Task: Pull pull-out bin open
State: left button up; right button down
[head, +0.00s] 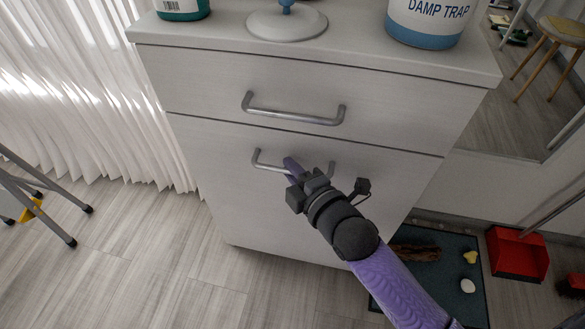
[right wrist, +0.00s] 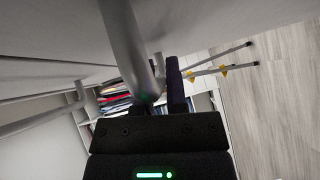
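The pull-out bin (head: 215,185) is the tall lower front of a pale wood-grain cabinet, and it is closed. Its grey bar handle (head: 267,166) is near its top edge. My right gripper (head: 291,168) is at this handle, with a purple finger overlapping the bar in the head view. In the right wrist view, the thick grey bar (right wrist: 124,40) runs down close beside the one clearly visible dark finger (right wrist: 175,85). The other finger is not clearly visible, so I cannot tell whether the bar is gripped. My left gripper is not in view.
A closed drawer with its own handle (head: 290,116) is above the bin. A white tub (head: 428,20) and other items stand on top. A dark mat (head: 455,265) and a red dustpan (head: 516,252) lie at right; metal legs (head: 40,205) stand at left. Floor in front is clear.

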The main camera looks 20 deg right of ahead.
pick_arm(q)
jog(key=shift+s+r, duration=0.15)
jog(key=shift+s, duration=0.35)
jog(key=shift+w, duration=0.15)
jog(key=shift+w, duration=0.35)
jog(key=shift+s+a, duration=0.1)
pick_arm(e)
jog(key=shift+s, duration=0.1)
